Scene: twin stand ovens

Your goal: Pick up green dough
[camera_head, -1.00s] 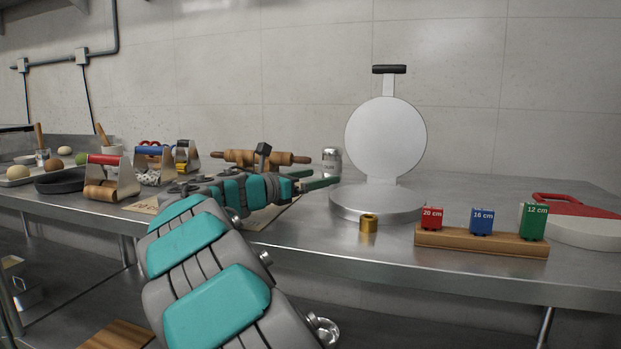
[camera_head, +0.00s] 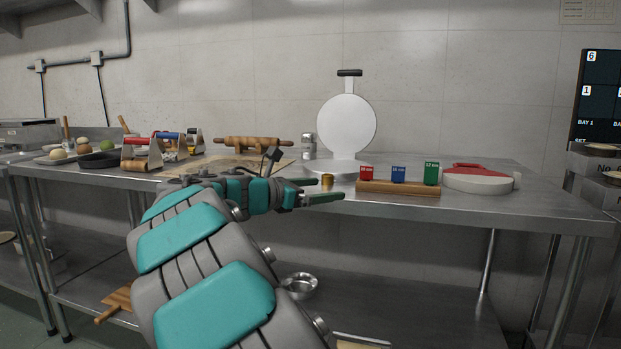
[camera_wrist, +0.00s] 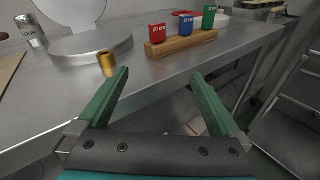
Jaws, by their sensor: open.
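My gripper (camera_head: 326,190) is open and empty at the table's front edge, well to the right of the dough. In the wrist view my gripper (camera_wrist: 156,100) shows two green fingers spread apart, with nothing between them.
A brass cylinder (camera_wrist: 107,64) and a wooden block (camera_wrist: 183,43) with red, blue and green tags stand beyond my fingers. A round press (camera_head: 346,122), rolling pin (camera_head: 252,143) and dark pan (camera_head: 100,160) stand on the steel table (camera_head: 530,208).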

